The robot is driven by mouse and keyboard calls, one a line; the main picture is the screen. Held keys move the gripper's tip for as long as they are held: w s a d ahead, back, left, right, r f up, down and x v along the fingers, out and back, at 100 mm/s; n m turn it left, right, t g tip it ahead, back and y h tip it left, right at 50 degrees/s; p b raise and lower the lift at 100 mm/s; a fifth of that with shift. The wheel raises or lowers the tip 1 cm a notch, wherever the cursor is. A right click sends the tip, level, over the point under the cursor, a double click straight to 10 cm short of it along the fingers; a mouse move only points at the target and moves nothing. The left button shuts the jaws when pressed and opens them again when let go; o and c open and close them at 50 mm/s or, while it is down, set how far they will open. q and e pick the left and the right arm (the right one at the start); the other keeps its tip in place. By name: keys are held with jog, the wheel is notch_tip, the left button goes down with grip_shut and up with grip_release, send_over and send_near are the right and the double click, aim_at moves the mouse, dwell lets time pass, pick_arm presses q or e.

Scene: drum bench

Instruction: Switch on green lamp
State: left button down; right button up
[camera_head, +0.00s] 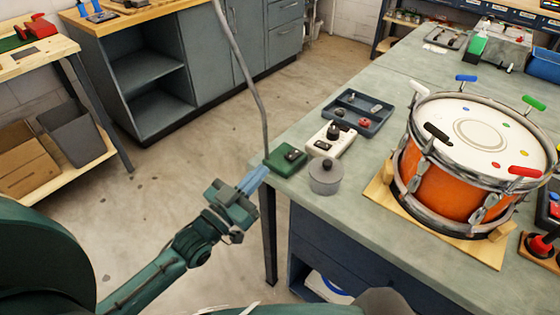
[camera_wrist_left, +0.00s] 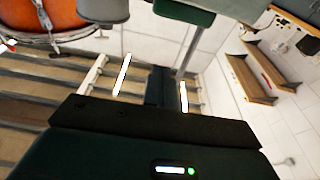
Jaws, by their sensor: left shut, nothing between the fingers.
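The green lamp base (camera_head: 287,158) sits at the near left corner of the bench, with a small dark switch on top. A thin grey stem (camera_head: 245,75) rises behind it and leaves the top of the picture; the lamp head is out of view. My left gripper (camera_head: 259,176) is shut and empty, with blue fingertips, just left of and below the base, off the bench edge. Contact with the base cannot be told. In the left wrist view a green block (camera_wrist_left: 185,11), seemingly the base, is ahead of the gripper (camera_wrist_left: 160,75). My right gripper is not in view.
Beside the base are a grey round pot (camera_head: 325,178), a white box with a black knob (camera_head: 331,141) and a dark tray (camera_head: 357,112). An orange drum (camera_head: 440,187) stands to the right. The floor left of the bench is clear.

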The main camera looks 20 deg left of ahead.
pick_arm(q)
notch_tip(320, 180, up, 2)
jog(key=p, duration=0.1)
send_over(284, 165)
jog(key=shift+w+d+r, duration=0.15)
jog(key=shift+w+r, duration=0.05)
jog(key=shift+w, duration=0.2)
jog(key=f, duration=0.3)
jog(key=shift+s, duration=0.35)
jog(key=shift+s+f, duration=0.1)
jog(key=shift+f, duration=0.55)
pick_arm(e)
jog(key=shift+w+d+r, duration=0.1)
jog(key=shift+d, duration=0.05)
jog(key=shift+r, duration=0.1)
